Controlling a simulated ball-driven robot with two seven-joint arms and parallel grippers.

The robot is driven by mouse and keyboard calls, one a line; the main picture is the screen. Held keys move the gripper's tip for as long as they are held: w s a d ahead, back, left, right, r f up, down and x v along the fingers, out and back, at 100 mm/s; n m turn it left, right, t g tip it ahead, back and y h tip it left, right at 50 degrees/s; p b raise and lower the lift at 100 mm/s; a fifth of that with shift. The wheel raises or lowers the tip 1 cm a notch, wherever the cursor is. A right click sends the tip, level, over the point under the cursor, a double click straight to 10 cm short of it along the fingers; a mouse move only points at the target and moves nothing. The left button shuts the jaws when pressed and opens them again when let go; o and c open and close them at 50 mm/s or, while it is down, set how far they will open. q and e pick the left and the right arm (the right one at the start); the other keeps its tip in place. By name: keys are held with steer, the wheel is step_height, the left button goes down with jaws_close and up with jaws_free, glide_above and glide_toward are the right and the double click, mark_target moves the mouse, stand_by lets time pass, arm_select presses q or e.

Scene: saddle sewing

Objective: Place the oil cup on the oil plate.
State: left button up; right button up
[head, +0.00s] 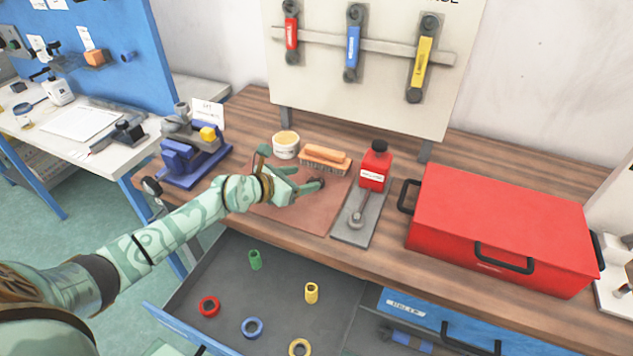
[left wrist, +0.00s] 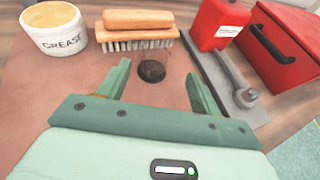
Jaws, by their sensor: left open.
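A small see-through cup with a dark round bottom, which looks like the oil cup (left wrist: 152,68), stands on the brown mat (left wrist: 65,95). In the left wrist view it is between the fingertips of my left gripper (left wrist: 158,73), with gaps on both sides. My left gripper (head: 295,170) is open over the mat in the head view and partly hides the cup there. A grey plate (head: 350,230), possibly the oil plate, lies right of the mat. A red bottle (head: 374,170) and a grey metal tool (head: 357,212) are on it. My right gripper is out of view.
A grease tub (head: 286,150) and a wooden brush (head: 325,157) stand just behind the cup. A red toolbox (head: 500,225) is at the right, and a blue clamp-like device (head: 185,160) at the left. An open drawer (head: 270,320) below holds several coloured rings.

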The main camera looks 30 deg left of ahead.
mark_target(310, 176)
arm_select(q)
steer(key=b+x, duration=0.2)
steer(key=x, duration=0.1)
steer(key=a+b+x, duration=0.1)
steer(key=x, duration=0.1)
steer(key=shift+f, duration=0.4)
steer(key=shift+w+d, duration=0.15)
steer(key=shift+w, duration=0.1)
steer(key=shift+s+r, duration=0.1)
steer(key=shift+r, duration=0.05)
steer(key=c, duration=1.1)
steer(key=shift+c, duration=0.2)
